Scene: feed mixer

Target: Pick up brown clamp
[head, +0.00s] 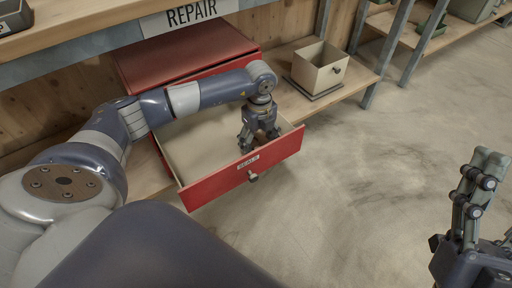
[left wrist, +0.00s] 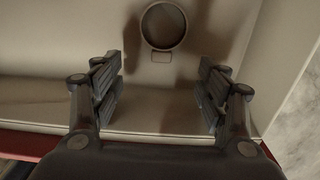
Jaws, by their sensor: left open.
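The brown clamp (left wrist: 164,27) is a round ring with a small rectangular tab, lying on the pale floor of the open red drawer (head: 240,166). In the left wrist view it is at the top centre, beyond my fingertips and roughly midway between them. My left gripper (head: 258,138) reaches down into the front right part of the drawer; its open fingers also show in the left wrist view (left wrist: 160,85), with nothing between them. In the head view the gripper largely hides the clamp. My right gripper (head: 481,180) is at the far right, away from the drawer, over the floor.
The drawer's front panel and side wall stand close to my left gripper. The red cabinet (head: 180,49) sits on a wooden shelf under a REPAIR sign (head: 190,15). A beige bin (head: 320,67) stands to its right. The concrete floor (head: 360,180) is clear.

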